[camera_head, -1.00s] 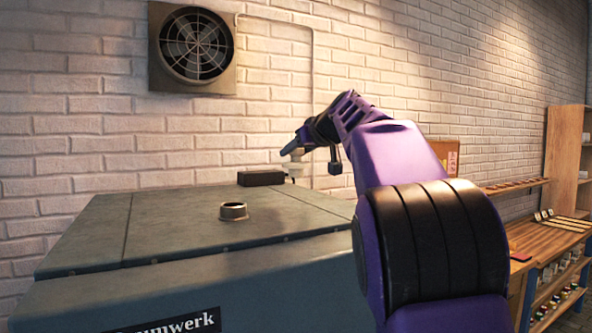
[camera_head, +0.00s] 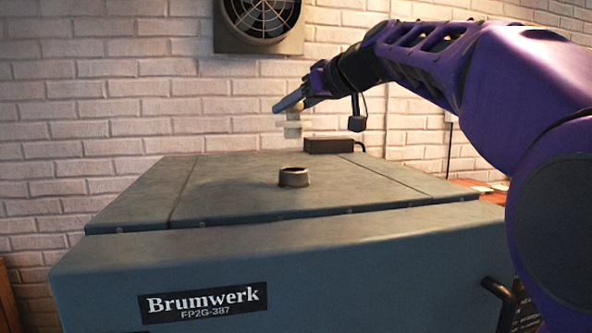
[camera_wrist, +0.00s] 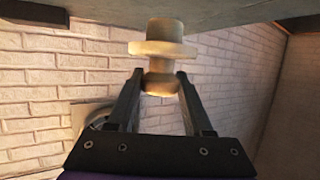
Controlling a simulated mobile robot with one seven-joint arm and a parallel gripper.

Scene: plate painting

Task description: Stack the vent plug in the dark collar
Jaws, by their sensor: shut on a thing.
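The dark collar (camera_head: 293,178) is a short open ring standing on the flat top of the grey-blue Brumwerk cabinet (camera_head: 230,195). The vent plug (camera_head: 292,128) is pale beige, with a wide flange and narrower ends. My gripper (camera_head: 290,104) is shut on the plug's upper end and holds it above the cabinet top, with a gap between plug and collar in the head view. In the wrist view, the plug (camera_wrist: 160,48) sits between the two black fingers of my gripper (camera_wrist: 160,80), its flange beyond the tips. The collar is not identifiable there.
A black box (camera_head: 329,145) with a cable lies on the cabinet top behind the collar, to the right. A brick wall (camera_head: 120,110) with a fan (camera_head: 262,22) stands behind. The cabinet top around the collar is clear.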

